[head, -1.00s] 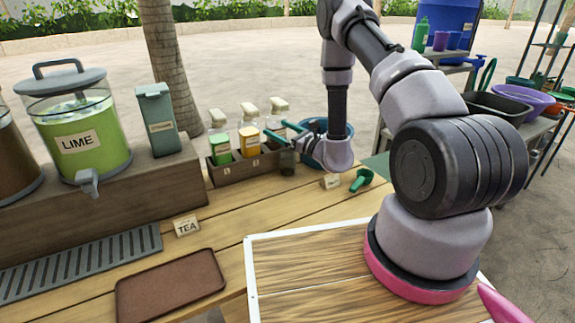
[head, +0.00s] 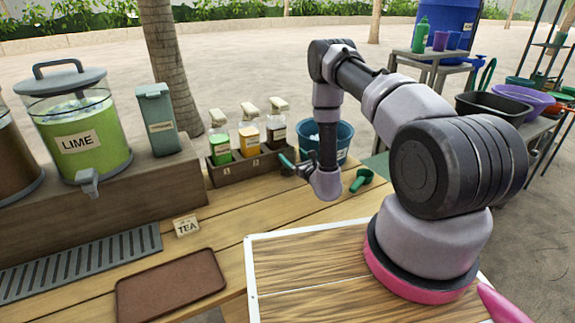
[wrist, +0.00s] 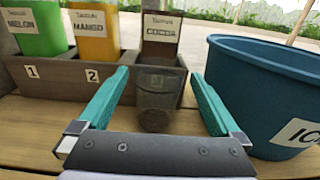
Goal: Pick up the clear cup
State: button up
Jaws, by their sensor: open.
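The clear cup (wrist: 157,98) stands upright on the wooden counter in the wrist view, in front of the cocoa bottle and the wooden rack. It is see-through and looks greyish. My gripper (wrist: 161,90) is open, with one teal finger on each side of the cup and gaps between fingers and cup. The cup is not held. In the head view my gripper (head: 289,163) is low over the counter in front of the rack, partly hidden by my wrist. I cannot make out the cup in that view.
The wooden rack (head: 236,173) holds the melon, mango and cocoa (wrist: 160,38) bottles close behind the cup. A blue ice bucket (wrist: 252,90) stands close to the right finger. A green scoop (head: 362,179) lies to the right. The counter's front near the brown tray (head: 172,286) is clear.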

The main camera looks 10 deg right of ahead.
aim_at(284, 148)
jog(key=x, duration=0.4)
jog(key=shift+w+a+f, duration=0.1)
jog(key=shift+w+a, duration=0.05)
jog(key=shift+w, duration=0.1)
jog(key=shift+c, duration=0.3)
grip_shut()
